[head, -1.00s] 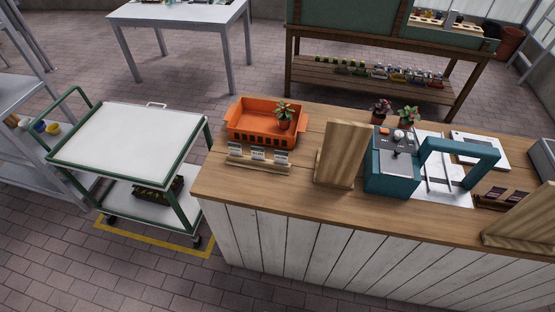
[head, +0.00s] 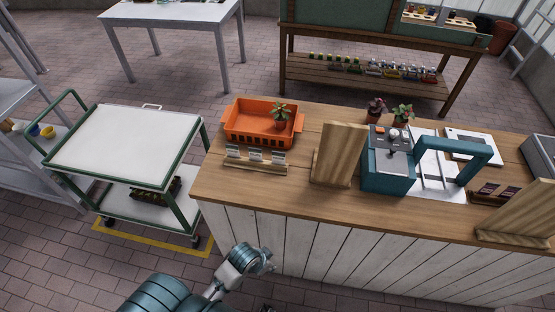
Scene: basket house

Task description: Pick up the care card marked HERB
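Three small white cards stand in a row in a wooden holder (head: 254,168) on the counter, in front of the orange crate. They are the left card (head: 233,151), the middle card (head: 256,155) and the right card (head: 279,157). Their print is too small to read, so I cannot tell which is marked HERB. My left gripper (head: 264,260) is low in front of the counter's white plank front, below and apart from the cards. Its fingers are too small and turned to show whether they are open. My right gripper is not in view.
An orange crate (head: 238,122) with a potted plant (head: 279,114) stands behind the cards. A wooden board (head: 338,153) and a teal machine (head: 386,178) stand to the right. A green-framed cart (head: 125,145) stands left of the counter. Bare counter (head: 225,188) lies before the holder.

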